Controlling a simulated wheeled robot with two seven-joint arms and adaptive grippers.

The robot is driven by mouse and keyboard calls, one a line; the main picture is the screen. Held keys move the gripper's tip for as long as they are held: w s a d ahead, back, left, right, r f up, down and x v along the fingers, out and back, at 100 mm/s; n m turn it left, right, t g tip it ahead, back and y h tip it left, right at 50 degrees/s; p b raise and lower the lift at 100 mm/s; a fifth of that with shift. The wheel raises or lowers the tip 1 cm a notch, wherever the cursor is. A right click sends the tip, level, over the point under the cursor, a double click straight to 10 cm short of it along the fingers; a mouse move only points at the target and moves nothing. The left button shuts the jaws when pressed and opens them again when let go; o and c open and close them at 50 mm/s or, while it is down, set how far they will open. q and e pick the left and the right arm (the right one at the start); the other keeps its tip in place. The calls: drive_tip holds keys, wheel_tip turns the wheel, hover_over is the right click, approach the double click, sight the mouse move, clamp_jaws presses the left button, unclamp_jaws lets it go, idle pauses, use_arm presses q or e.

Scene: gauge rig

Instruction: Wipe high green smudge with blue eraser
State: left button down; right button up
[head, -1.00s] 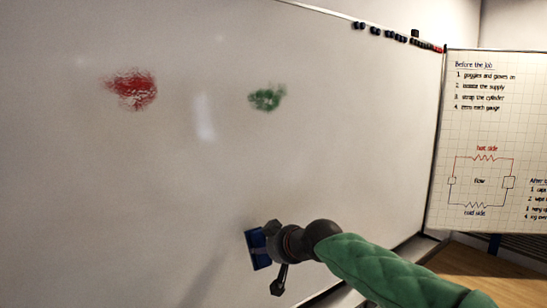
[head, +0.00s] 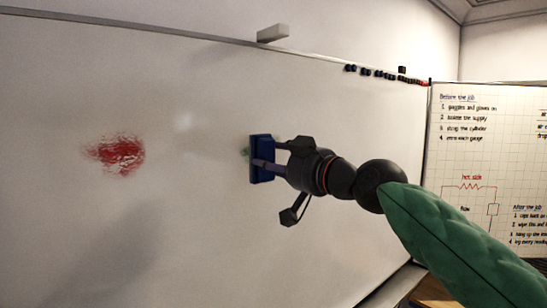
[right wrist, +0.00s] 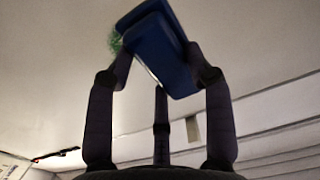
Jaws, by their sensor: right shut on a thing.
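The blue eraser (head: 262,159) is at the whiteboard, held in my right gripper (head: 272,165), which comes in from the right. It also shows in the right wrist view (right wrist: 158,48), tilted between the fingers of my right gripper (right wrist: 160,75). The green smudge (head: 245,152) is mostly hidden behind the eraser; a faint green edge shows at its left. In the right wrist view some green (right wrist: 115,41) shows beside the eraser's left end. I cannot tell whether the eraser touches the board. My left gripper is not in view.
A red smudge (head: 117,155) is on the whiteboard (head: 130,230) to the left. A pale block (head: 273,33) sits on the board's top edge. Several small dark magnets (head: 378,72) line the upper right. A paper chart (head: 480,155) stands at the right.

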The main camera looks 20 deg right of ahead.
drive_tip(key=p+x, duration=0.2)
drive_tip(key=x, duration=0.4)
drive_tip(key=shift+x, duration=0.9)
idle(1.0)
drive_tip(key=shift+f, duration=0.1)
drive_tip(key=shift+w+d+b, duration=0.25)
drive_tip(key=shift+d+b, duration=0.2)
drive_tip(key=shift+d, duration=0.45)
drive_tip(key=shift+w+d+b, duration=0.25)
drive_tip(key=shift+d+b, duration=0.2)
drive_tip(key=shift+d, duration=0.45)
drive_tip(key=d, duration=0.2)
drive_tip(key=w+d, duration=0.1)
drive_tip(key=d, duration=0.1)
drive_tip(key=w+d, duration=0.1)
drive_tip(key=d, duration=0.1)
drive_tip(key=shift+w+d+b, duration=0.1)
drive_tip(key=shift+w+b, duration=0.15)
drive_tip(key=shift+b, duration=0.05)
